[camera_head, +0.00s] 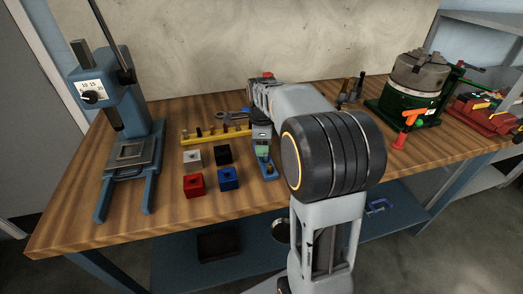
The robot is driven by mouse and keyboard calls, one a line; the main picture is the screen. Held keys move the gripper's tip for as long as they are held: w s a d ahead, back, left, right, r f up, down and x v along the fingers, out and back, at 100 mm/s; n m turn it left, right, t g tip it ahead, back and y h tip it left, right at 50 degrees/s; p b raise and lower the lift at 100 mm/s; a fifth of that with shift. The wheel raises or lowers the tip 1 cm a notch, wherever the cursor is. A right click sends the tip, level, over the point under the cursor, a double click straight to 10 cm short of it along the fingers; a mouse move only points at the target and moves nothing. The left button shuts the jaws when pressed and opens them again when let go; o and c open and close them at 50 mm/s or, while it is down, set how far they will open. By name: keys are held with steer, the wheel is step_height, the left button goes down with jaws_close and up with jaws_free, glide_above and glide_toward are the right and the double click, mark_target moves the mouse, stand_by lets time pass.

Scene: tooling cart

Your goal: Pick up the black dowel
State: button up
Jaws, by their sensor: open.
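I cannot make out the black dowel for certain. A yellow rack (215,135) stands on the wooden bench and holds several small upright pegs, some dark, too small to tell apart. My gripper (262,143) points down at the end of my arm, just right of the rack's right end. It is open, but its fingertips are small and hard to see. Below it is a small blue fixture (268,171) with a greenish part; I cannot tell if they touch. My arm hides part of the bench behind it.
White (192,158), black (223,155), red (194,186) and blue (229,179) blocks sit before the rack. A blue press (115,110) stands left. A green chuck fixture (412,95) and red toolbox (480,116) stand right.

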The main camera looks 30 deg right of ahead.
jaws_close()
stand_by(0.3)
steer(key=shift+r, duration=0.15)
